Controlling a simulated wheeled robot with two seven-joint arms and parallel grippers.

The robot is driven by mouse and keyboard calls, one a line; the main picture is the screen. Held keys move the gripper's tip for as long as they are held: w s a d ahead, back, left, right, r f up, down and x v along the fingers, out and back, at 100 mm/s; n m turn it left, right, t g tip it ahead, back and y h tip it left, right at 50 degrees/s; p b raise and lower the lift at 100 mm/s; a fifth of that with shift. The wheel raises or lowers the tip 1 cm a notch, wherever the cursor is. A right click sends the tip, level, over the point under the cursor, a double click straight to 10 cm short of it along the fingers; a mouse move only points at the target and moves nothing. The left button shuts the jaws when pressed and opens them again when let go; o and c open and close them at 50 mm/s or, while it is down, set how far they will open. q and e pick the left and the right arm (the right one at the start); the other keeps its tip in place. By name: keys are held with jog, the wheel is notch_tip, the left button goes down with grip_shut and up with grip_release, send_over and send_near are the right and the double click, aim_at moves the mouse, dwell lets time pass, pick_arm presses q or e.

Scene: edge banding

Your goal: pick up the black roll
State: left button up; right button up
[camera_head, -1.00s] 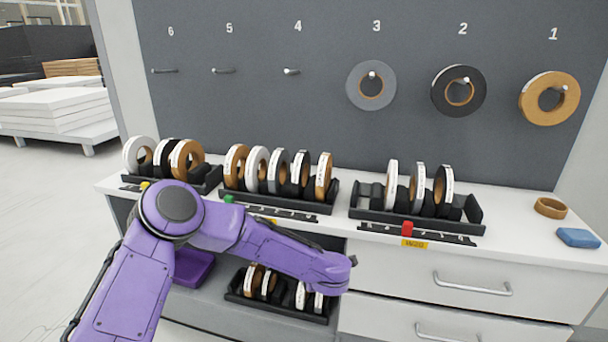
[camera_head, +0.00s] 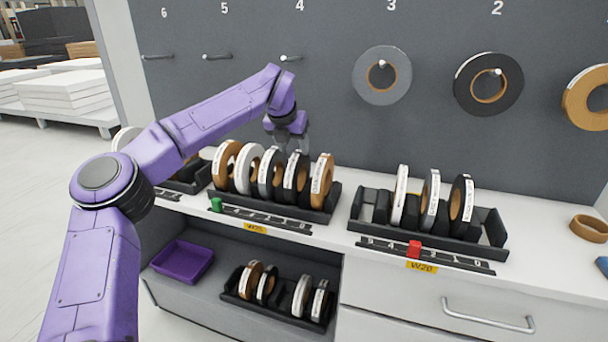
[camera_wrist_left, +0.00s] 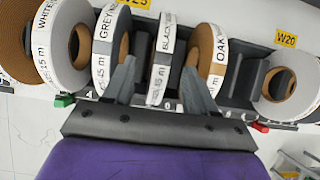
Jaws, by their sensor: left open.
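The black roll (camera_head: 297,176) stands upright in the middle black rack (camera_head: 270,208), between a grey roll (camera_head: 271,172) and an oak roll (camera_head: 321,181). In the left wrist view the black roll (camera_wrist_left: 162,62) shows edge-on with a white label reading BLACK. My left gripper (camera_head: 288,148) is open above this rack, pointing down. In the left wrist view its two fingers (camera_wrist_left: 160,85) are spread, one on each side of the black roll, and the roll is not clamped. Whether the fingers touch the neighbouring rolls is unclear. My right gripper is not in view.
Another rack (camera_head: 430,228) with several rolls stands to the right, by the W20 label. Rolls hang on the wall hooks, including a black one (camera_head: 488,84) under number 2. A lower shelf holds a purple tray (camera_head: 182,262) and more rolls. Rolls stand close together.

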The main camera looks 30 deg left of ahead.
aim_at(299, 162)
pick_arm(q)
jog(key=shift+x, duration=1.1)
jog(key=x, duration=0.2)
jog(key=p+x, duration=0.1)
jog(key=x, duration=0.2)
jog(key=shift+d+f+p, duration=0.2)
jog(key=shift+f+p, duration=0.1)
jog(key=shift+f, duration=0.05)
jog(key=shift+w+a+f, duration=0.1)
jog(key=shift+f, duration=0.1)
grip_shut()
